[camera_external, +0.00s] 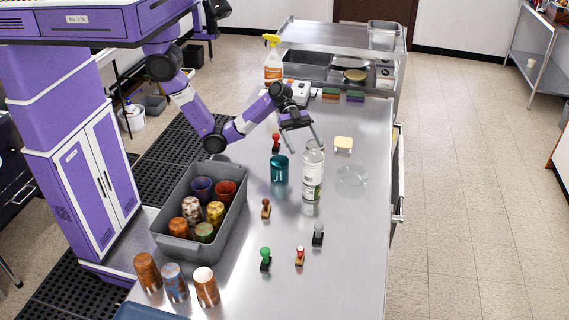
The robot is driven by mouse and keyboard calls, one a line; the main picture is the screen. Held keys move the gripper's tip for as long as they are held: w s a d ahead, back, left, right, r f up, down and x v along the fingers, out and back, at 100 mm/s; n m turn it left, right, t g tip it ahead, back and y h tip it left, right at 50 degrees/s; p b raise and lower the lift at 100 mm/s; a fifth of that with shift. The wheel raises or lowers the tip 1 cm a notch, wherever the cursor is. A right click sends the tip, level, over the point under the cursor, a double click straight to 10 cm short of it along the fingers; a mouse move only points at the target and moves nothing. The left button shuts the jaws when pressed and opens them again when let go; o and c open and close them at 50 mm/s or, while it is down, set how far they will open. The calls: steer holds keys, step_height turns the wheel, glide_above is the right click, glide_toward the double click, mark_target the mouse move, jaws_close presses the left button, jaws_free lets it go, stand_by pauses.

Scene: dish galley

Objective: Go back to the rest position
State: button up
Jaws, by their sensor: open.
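My gripper (301,140) is open and hangs over the steel table (350,240), at the end of my purple and white arm. Its fingers point down, close to the top of a clear bottle with a white label (313,165). From this view I cannot tell whether a finger touches the bottle. A teal cup (279,169) stands just left of the bottle. Nothing shows between the fingers.
A grey bin (160,232) with several cups stands at the left, with more cups in front. Several stamps (265,256), a glass bowl (352,181) and a yellow sponge-like block (343,143) are spread around. A spray bottle (273,62) and cart (340,38) stand behind.

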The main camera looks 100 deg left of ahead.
steer(key=shift+s+a+r, duration=0.25)
steer(key=shift+s+a, duration=0.05)
steer(key=shift+a, duration=0.1)
